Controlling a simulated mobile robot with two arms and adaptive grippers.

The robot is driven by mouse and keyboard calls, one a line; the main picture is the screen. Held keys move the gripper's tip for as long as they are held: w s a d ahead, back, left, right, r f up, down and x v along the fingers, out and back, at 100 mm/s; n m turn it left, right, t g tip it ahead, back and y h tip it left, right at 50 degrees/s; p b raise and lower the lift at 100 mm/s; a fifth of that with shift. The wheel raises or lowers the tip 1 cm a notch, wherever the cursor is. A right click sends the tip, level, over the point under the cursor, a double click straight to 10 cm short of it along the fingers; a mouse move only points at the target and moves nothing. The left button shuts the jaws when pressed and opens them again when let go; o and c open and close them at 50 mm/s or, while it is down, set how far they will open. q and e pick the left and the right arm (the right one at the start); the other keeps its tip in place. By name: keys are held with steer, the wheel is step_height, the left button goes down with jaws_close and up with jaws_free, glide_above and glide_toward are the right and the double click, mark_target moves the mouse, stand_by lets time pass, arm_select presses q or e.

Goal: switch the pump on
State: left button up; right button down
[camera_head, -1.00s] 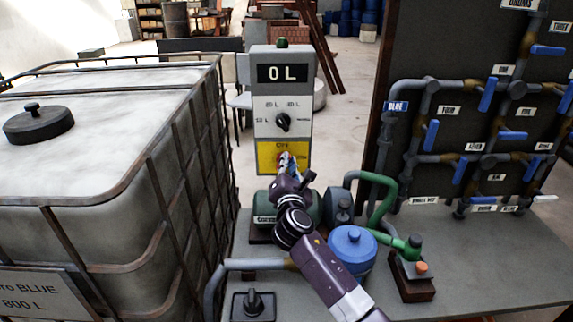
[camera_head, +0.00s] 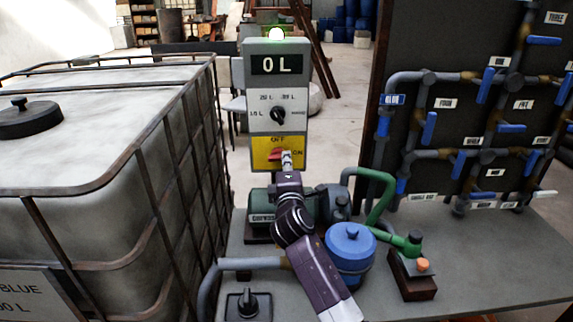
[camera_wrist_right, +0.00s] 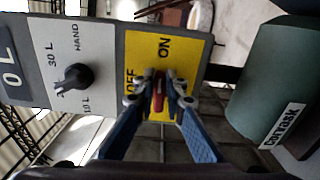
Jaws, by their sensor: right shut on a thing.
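The red switch handle (camera_head: 275,154) is on the yellow plate (camera_head: 262,162) of the grey control post; it lies sideways, towards the ON mark. My right gripper (camera_head: 287,156) is at the handle. In the right wrist view its two fingers (camera_wrist_right: 160,98) are closed around the red handle (camera_wrist_right: 158,92), one on each side. The lamp (camera_head: 277,33) on top of the post glows bright green. The display (camera_head: 278,65) reads 0 L. The green pump (camera_head: 262,220) below the post is partly hidden by my right arm. My left gripper is not in view.
A black selector dial (camera_head: 278,115) sits above the yellow plate. A blue-lidded pot (camera_head: 350,243), green pipe (camera_head: 378,205) and orange-button box (camera_head: 412,275) stand to the right. A large caged tank (camera_head: 90,180) fills the left. A board (camera_head: 440,75) holds blue-handled valves.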

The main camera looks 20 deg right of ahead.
steer(key=shift+f+m, duration=0.2)
steer(key=shift+m, duration=0.3)
steer(key=c, duration=2)
jaws_free()
steer(key=shift+s, duration=0.1)
steer(key=v, duration=1.2)
steer(key=shift+r, duration=0.1)
